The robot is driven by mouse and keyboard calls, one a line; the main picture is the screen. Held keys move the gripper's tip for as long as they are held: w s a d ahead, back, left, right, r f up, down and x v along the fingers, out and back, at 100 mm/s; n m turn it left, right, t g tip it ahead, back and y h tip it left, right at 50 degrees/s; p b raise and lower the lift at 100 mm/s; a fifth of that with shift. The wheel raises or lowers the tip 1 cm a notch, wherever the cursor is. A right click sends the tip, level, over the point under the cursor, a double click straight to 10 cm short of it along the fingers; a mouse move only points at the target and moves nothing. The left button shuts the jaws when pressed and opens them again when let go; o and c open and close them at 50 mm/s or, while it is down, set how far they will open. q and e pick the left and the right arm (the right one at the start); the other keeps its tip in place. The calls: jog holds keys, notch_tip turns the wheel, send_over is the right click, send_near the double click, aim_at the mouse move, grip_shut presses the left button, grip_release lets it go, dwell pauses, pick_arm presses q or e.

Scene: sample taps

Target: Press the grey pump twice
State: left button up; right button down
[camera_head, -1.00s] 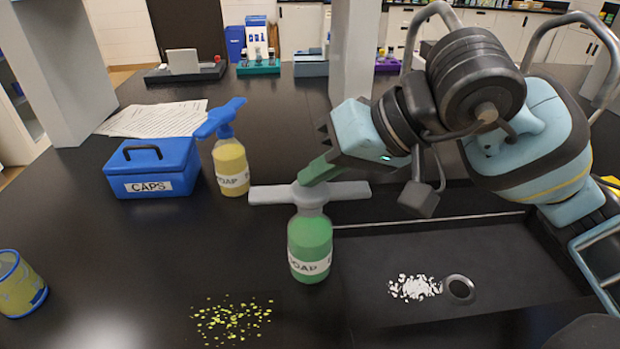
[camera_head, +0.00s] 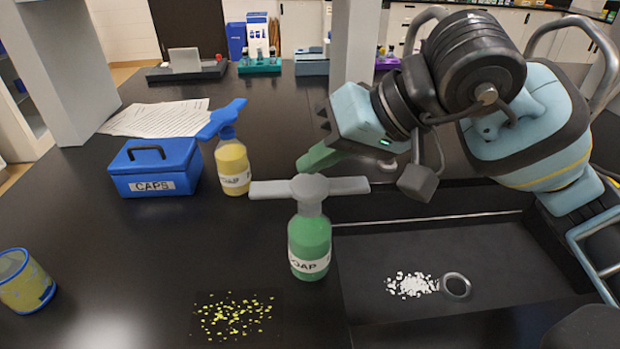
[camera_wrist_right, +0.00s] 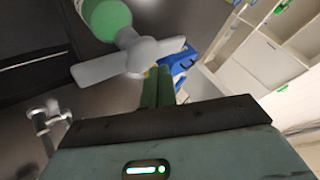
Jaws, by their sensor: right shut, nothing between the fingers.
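The grey pump (camera_head: 311,187) is a T-shaped head with a wide crossbar on an upright green soap bottle (camera_head: 310,246). In the right wrist view the grey pump (camera_wrist_right: 144,53) and the green bottle (camera_wrist_right: 106,16) show near the top, beyond the fingertips. My right gripper (camera_head: 303,163) is shut and empty, its green fingers just above the pump head with a small gap seeming to show between them. The shut fingers also show in the right wrist view (camera_wrist_right: 158,70). My left gripper is not in view.
A yellow soap bottle with a blue pump (camera_head: 232,163) and a blue CAPS box (camera_head: 154,168) stand behind left. A blue-rimmed cup (camera_head: 25,283) is at the far left. Yellow bits (camera_head: 234,316) lie in front. A dark sink (camera_head: 440,310) with white bits is at right.

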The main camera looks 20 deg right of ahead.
aim_at(318, 185)
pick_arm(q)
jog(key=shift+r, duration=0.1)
pick_arm(e)
jog(key=shift+r, duration=0.15)
jog(key=shift+r+p, duration=1.3)
jog(key=shift+r, duration=1.15)
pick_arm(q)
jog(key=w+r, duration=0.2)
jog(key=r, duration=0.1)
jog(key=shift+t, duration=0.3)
pick_arm(e)
jog(key=shift+f, duration=0.1)
